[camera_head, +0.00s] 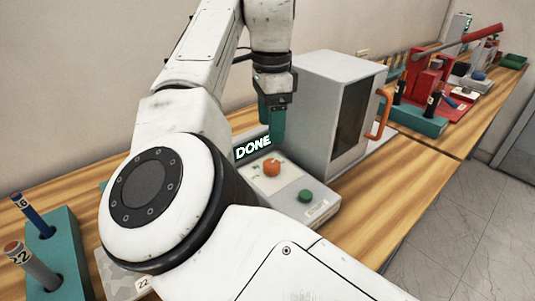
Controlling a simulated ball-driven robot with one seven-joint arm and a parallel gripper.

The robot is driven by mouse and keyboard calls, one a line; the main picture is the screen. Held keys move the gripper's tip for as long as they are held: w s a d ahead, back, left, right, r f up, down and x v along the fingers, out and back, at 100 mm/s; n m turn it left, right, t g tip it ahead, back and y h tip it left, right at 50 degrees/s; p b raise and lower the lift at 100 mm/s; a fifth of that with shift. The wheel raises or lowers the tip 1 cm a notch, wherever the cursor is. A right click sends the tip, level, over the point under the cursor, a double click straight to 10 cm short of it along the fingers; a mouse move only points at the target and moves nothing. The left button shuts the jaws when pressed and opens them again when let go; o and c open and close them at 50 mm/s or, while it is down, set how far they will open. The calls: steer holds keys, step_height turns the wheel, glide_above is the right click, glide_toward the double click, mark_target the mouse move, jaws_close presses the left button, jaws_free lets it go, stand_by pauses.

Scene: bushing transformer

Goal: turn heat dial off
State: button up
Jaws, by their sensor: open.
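The orange-red heat dial (272,167) sits on the sloped face of a light grey control box (288,183). A green button (306,196) is on the same face, to the lower right of the dial. A dark display (252,147) behind the dial reads "DONE" in bright letters. My gripper (275,138) points down just above and behind the dial, with teal fingers. It is open and holds nothing that I can see. Its fingers overlap in this view, so the gap between them is hidden. I cannot tell whether a fingertip touches the box.
A grey oven-like cabinet (315,94) with a dark door and orange handle (380,115) stands right behind the control box. A teal holder (62,246) with pegs is at the lower left. A red press (434,76) stands farther along the wooden bench (400,178).

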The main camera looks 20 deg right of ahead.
mark_target(271, 163)
step_height(271, 163, down, 10)
steer(key=shift+r, duration=0.2)
steer(key=shift+c, duration=0.4)
steer(key=c, duration=1)
